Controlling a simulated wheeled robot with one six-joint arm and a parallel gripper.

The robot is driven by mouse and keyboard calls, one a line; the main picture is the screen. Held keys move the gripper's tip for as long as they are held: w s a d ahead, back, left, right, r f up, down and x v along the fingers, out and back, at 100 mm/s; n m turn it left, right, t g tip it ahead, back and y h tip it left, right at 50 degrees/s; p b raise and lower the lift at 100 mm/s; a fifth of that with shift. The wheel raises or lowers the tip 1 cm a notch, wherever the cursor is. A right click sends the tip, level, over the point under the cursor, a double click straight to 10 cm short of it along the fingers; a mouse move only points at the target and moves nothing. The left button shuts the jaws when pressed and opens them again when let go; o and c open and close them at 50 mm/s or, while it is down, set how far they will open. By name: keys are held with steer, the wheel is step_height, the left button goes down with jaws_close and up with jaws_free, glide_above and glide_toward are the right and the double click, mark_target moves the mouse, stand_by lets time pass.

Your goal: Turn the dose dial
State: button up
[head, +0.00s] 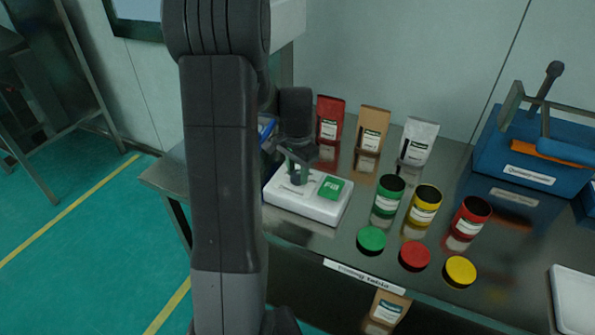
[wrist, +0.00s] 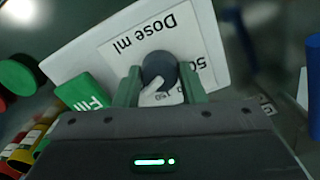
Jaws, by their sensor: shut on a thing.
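The white dosing unit (head: 322,211) sits on the steel table, with a green button (head: 332,187) on its top. In the wrist view its plate (wrist: 95,52) reads "Dose ml", and the green button (wrist: 84,93) marked "Fill" is partly covered by my gripper body. The dark round dose dial (wrist: 159,66) with a white pointer stands between my gripper's green fingers (wrist: 160,84). My gripper (head: 297,172) points down over the unit and is shut on the dial. The pointer's exact reading is hard to make out.
Red, brown and white pouches (head: 373,130) stand behind. Green (head: 388,195), yellow (head: 424,204) and red (head: 469,216) jars stand right of the unit, with green, red and yellow lids (head: 414,256) in front. A blue bin (head: 529,160) is at the right. My arm hides the table's left part.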

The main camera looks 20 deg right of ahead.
mark_target(298, 173)
steer(key=shift+r+m, duration=0.1)
steer(key=shift+m, duration=0.2)
steer(key=o, duration=1)
step_height(298, 173, up, 14)
steer(key=shift+f, duration=0.15)
stand_by(0.4)
step_height(298, 173, down, 14)
steer(key=shift+r, duration=0.1)
stand_by(0.4)
